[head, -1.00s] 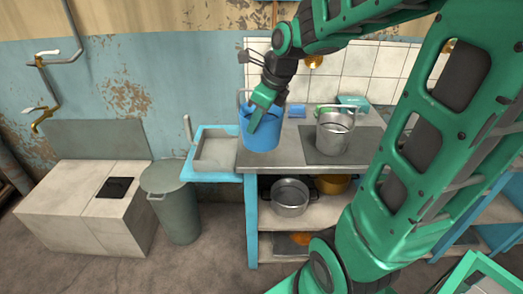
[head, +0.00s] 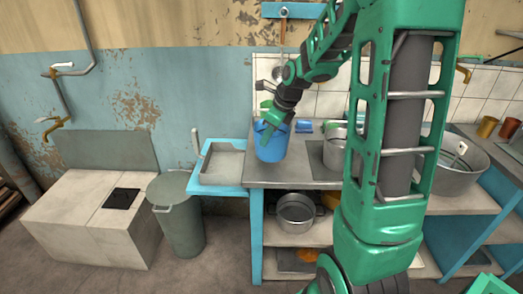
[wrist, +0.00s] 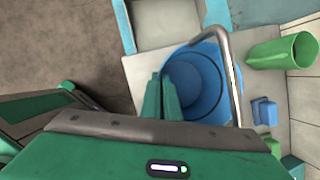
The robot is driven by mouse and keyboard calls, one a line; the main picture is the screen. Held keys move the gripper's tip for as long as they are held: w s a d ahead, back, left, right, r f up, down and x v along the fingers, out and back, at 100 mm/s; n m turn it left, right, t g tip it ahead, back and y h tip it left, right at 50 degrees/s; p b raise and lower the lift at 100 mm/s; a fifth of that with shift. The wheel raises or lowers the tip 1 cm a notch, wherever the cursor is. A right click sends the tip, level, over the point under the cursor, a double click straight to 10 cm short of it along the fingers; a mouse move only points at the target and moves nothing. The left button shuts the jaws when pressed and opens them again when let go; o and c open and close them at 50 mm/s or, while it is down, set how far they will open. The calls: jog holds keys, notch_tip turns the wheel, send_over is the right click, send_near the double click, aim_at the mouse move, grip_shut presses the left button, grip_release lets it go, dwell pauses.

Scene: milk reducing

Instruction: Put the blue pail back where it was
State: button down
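The blue pail (head: 271,146) is at the left end of the grey counter, next to the sink, and looks slightly tilted. In the wrist view it shows from above (wrist: 208,85), with its metal handle arching up at the right. My gripper (head: 268,118) is at the pail's rim. In the wrist view its two green fingers (wrist: 160,88) are close together at the near left rim and look shut on it. The finger contact is partly hidden, and I cannot tell whether the pail's base touches the counter.
The shallow sink (head: 221,165) is left of the pail. A small blue box (head: 304,126) and a green cup (wrist: 284,50) are close by. A metal pot (head: 334,150) stands to the right, partly behind my arm. A lidded grey bin (head: 178,215) stands on the floor at the left.

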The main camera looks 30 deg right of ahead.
jog(key=shift+f, duration=2)
jog(key=c, duration=2)
grip_release()
jog(key=shift+f, duration=0.1)
jog(key=v, duration=1.2)
jog(key=s+a+f+n+g, duration=0.1)
jog(key=s+n, duration=0.6)
jog(key=s, duration=0.2)
jog(key=s+a+f+n+g+h, duration=0.1)
jog(key=s+n, duration=0.7)
jog(key=s, duration=0.2)
jog(key=s+a+f+n+g, duration=0.1)
jog(key=s+f+n+g, duration=0.1)
jog(key=s+n, duration=0.5)
jog(key=shift+s+f+n, duration=0.1)
jog(key=shift+s+n, duration=0.2)
jog(key=shift+s, duration=0.9)
